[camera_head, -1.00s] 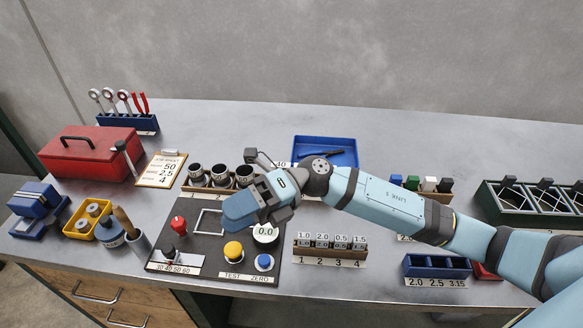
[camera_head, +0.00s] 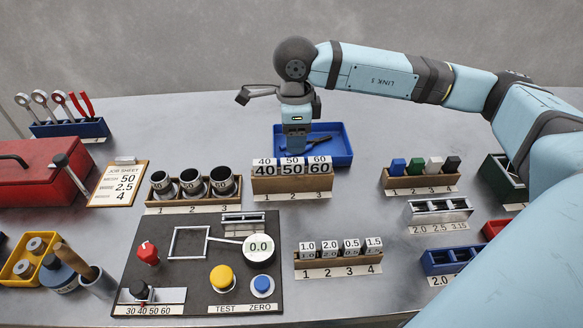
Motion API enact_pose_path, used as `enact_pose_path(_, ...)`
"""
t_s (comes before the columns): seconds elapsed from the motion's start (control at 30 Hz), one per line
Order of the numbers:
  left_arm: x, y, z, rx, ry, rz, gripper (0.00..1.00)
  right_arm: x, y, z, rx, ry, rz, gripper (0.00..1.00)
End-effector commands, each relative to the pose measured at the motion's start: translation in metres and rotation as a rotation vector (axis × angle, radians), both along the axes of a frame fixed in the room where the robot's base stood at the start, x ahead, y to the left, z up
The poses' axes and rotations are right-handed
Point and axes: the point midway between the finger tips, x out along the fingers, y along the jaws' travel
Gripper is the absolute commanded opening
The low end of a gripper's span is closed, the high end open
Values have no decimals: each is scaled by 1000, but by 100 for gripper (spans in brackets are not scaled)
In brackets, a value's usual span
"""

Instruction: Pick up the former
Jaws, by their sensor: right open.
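No thing in view is labelled as the former. My right gripper (camera_head: 295,146) points down just behind and above the middle of this rack, in front of the blue tray. My left gripper is out of view.
A blue tray (camera_head: 341,158) with a dark tool lies behind the gripper. Dark cups (camera_head: 192,185) stand left of the rack. The panel with a gauge (camera_head: 258,248) is in front, beside the rack of numbered blocks (camera_head: 338,258). My right arm crosses the right side.

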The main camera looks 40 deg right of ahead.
Motion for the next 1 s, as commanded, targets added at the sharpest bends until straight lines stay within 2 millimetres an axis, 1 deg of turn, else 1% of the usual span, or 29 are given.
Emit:
enact_pose_path(0.03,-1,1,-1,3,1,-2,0,0,0,-10,0,4,0,53)
enact_pose_path(0.1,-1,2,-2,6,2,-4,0,0,0,-19,1,2,0,53)
enact_pose_path(0.2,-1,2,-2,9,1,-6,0,0,1,-28,1,2,2,53)
enact_pose_path(0.37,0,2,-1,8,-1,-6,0,1,1,-35,2,0,2,53)
enact_pose_path(0.47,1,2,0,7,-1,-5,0,2,2,-46,2,2,2,53)
enact_pose_path(0.6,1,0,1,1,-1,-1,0,3,3,-68,3,3,2,53)
enact_pose_path(0.7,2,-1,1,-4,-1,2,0,4,3,-80,2,1,1,53)
enact_pose_path(0.93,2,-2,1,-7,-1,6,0,4,3,-82,3,-1,2,53)
enact_pose_path(0.97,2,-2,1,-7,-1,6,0,4,3,-82,3,-1,2,49)
enact_pose_path(1.0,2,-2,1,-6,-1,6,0,4,3,-82,3,-1,2,39)
